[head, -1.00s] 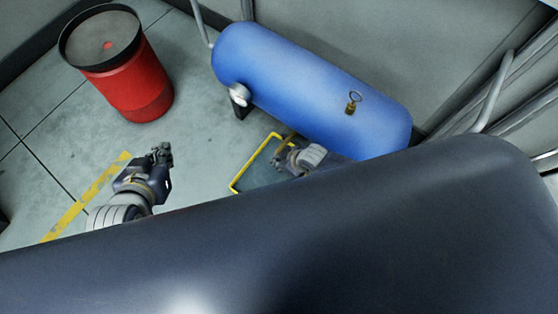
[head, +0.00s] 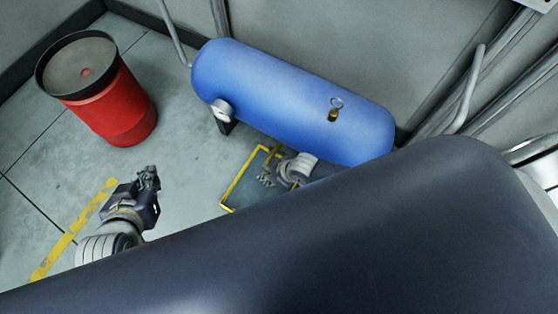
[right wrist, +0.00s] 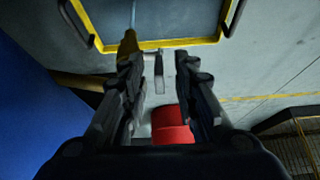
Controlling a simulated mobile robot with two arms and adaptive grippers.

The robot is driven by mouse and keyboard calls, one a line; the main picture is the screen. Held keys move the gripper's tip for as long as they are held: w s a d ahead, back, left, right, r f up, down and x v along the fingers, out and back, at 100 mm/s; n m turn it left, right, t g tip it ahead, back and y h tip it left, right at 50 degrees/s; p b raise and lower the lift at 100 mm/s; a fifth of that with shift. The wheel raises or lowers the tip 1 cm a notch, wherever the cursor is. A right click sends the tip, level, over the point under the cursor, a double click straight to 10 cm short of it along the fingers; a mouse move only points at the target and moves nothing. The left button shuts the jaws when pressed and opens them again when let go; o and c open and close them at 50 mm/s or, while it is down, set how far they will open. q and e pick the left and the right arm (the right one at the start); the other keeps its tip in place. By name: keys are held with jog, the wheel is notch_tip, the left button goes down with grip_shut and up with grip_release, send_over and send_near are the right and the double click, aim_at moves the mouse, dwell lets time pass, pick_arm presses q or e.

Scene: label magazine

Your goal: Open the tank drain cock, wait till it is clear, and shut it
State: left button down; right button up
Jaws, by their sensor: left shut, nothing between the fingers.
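The blue tank (head: 290,95) lies along the wall in the head view and fills the left edge of the right wrist view (right wrist: 35,110). In the right wrist view the brass drain cock (right wrist: 129,46) shows by the left finger, with a grey lever (right wrist: 159,70) between the fingers. A thin pale line runs from the brass tip over the tray; I cannot tell if it is water. My right gripper (head: 266,178) is beside the tank's underside, its fingers (right wrist: 158,85) apart around the lever, with no clear contact. My left gripper (head: 150,178) is shut and empty above the floor.
A yellow-rimmed tray (head: 238,182) lies below the tank. A red drum (head: 120,105) stands at the left. The tank carries a gauge (head: 221,109) and a brass ring-pull valve (head: 334,112). A yellow floor stripe (head: 75,228) runs at lower left. Floor between drum and tray is clear.

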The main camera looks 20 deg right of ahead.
jog(key=v, duration=1)
jog(key=shift+d+r, duration=0.15)
dwell(0.4)
